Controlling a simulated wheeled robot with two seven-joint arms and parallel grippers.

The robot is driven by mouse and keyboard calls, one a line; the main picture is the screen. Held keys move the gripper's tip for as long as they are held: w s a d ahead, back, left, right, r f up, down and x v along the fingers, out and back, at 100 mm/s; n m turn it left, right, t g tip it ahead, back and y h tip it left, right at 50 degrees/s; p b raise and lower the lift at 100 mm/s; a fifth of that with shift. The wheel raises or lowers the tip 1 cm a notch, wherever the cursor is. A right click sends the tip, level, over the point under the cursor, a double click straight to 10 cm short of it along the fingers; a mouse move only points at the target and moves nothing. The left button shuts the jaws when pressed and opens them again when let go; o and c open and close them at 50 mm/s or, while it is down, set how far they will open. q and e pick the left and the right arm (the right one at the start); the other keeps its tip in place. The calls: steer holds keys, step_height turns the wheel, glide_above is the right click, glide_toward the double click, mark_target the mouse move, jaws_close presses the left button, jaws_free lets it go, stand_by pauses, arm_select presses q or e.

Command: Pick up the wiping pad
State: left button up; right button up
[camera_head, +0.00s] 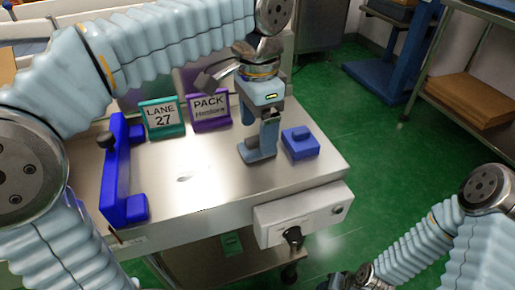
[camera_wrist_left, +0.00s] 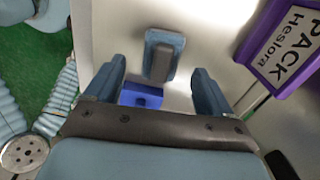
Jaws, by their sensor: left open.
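My left gripper (camera_head: 266,138) points down over the steel table and is open, with nothing between its fingers; both fingers also show in the left wrist view (camera_wrist_left: 157,82). A grey-blue flat pad with an upright grip (camera_wrist_left: 163,58) lies just ahead of the fingertips, and its base (camera_head: 256,156) is partly covered by the gripper in the head view. A bright blue block with a raised top (camera_head: 300,143) sits right of the gripper and also shows in the wrist view (camera_wrist_left: 141,95). I cannot tell for certain which is the wiping pad; the grey-blue one looks more like it. My right gripper is not visible.
A purple PACK sign (camera_head: 209,107) and a green LANE 27 sign (camera_head: 162,116) stand behind on the table (camera_head: 195,172). A blue bracket (camera_head: 118,170) stands at the left. A white box with a black knob (camera_head: 302,213) is at the front edge. The table middle is clear.

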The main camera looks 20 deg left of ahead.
mark_target(257, 137)
arm_select(q)
step_height(257, 137, down, 3)
steer(key=shift+f+b, duration=0.15)
steer(key=shift+b, duration=0.15)
steer(key=c, duration=1.1)
steer(key=shift+c, duration=0.2)
steer(key=shift+w+r, duration=0.1)
steer(key=shift+r, duration=0.5)
step_height(257, 137, up, 3)
steer(key=shift+f+p, duration=0.2)
steer(key=shift+p, duration=0.4)
steer(key=s+a+r, duration=0.1)
steer(key=s+r, duration=0.3)
steer(key=s, duration=0.3)
steer(key=s+a+r+p, duration=0.1)
steer(key=s+r, duration=0.4)
steer(key=s, duration=0.2)
steer(key=shift+a, duration=0.3)
steer(key=shift+w+r, duration=0.1)
